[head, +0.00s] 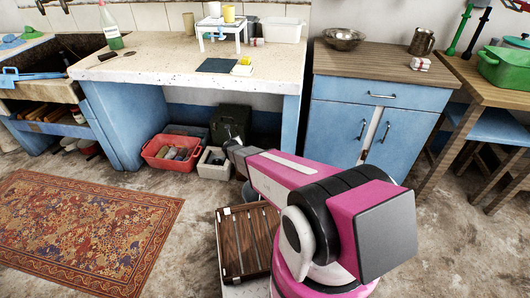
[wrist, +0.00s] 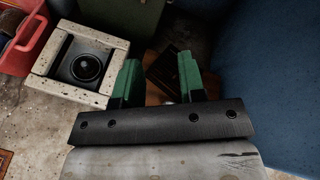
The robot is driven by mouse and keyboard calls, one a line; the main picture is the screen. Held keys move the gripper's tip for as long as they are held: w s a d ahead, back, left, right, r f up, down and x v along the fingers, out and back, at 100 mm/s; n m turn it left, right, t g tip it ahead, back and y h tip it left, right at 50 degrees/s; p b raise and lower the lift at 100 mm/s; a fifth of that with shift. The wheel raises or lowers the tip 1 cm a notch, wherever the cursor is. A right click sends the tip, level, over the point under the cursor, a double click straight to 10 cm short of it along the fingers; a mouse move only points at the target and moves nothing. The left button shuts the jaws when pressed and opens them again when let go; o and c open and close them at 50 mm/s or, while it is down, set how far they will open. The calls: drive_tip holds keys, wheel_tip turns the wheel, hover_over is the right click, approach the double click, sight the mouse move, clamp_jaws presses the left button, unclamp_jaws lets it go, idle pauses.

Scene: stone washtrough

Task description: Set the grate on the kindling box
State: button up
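A dark brown slatted wooden panel, which looks like the grate (head: 246,242), lies low in front of me in the head view, beside my arm. Its lower edge is close to a pale surface. I cannot tell for certain which thing is the kindling box. A brown box-like thing with a dark inside (wrist: 163,72) shows in the wrist view, partly hidden behind my fingers; it may be that box. My gripper (wrist: 158,82) has two green fingers held apart with nothing between them. In the head view my gripper (head: 236,152) reaches toward the space under the counter.
A cream square box (wrist: 48,88) with a dark round thing inside stands left of my fingers. A red basin (head: 150,160) and a dark green box (head: 231,122) stand under the counter. A blue panel (wrist: 275,80) closes off the right. A rug (head: 85,230) lies left.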

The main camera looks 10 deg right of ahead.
drive_tip(key=s+r+n+g+y, duration=0.6)
drive_tip(key=s+r+n, duration=0.8)
drive_tip(key=n, duration=0.6)
drive_tip(key=s+d+r+n+g, duration=0.2)
drive_tip(key=s+d+n, duration=0.1)
drive_tip(key=s, duration=0.4)
drive_tip(key=s+d+r+n+g+h, duration=0.1)
drive_tip(key=s+d+r+n+g, duration=0.1)
drive_tip(key=s+n, duration=0.4)
drive_tip(key=s+d+r+n+g+h, duration=0.1)
drive_tip(key=s+d+r+n+g, duration=0.2)
drive_tip(key=s, duration=0.6)
drive_tip(key=d+n, duration=0.1)
drive_tip(key=d, duration=0.1)
drive_tip(key=shift+s+d+r+n, duration=0.15)
drive_tip(key=shift+d+r+n, duration=0.1)
drive_tip(key=shift+d+n, duration=0.05)
